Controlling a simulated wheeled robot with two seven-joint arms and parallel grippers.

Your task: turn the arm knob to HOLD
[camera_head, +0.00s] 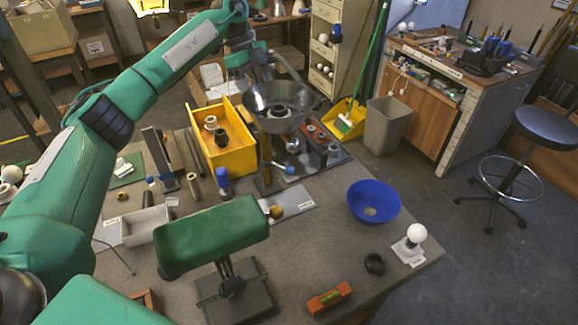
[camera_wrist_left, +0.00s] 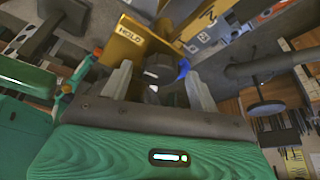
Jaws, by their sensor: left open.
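My left arm reaches across the table in the head view, and its gripper end is beside the metal bowl-shaped shade (camera_head: 270,97). The fingers are hard to see there. In the left wrist view my left gripper (camera_wrist_left: 158,76) is open, one pale finger on each side of a dark round part (camera_wrist_left: 160,73) that looks like the arm knob. A blue piece (camera_wrist_left: 183,68) shows at its right side. I cannot tell whether the fingers touch it. A yellow plate (camera_wrist_left: 142,52) with a HOLD label (camera_wrist_left: 132,33) is just beyond, up and left. My right gripper is not in view.
A yellow bin (camera_head: 226,153) with dark parts stands left of the shade. A green padded block on a stand (camera_head: 212,237), a blue bowl (camera_head: 373,202), a bulb (camera_head: 416,233) and an orange level (camera_head: 329,298) are nearer. The table's front right is partly clear.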

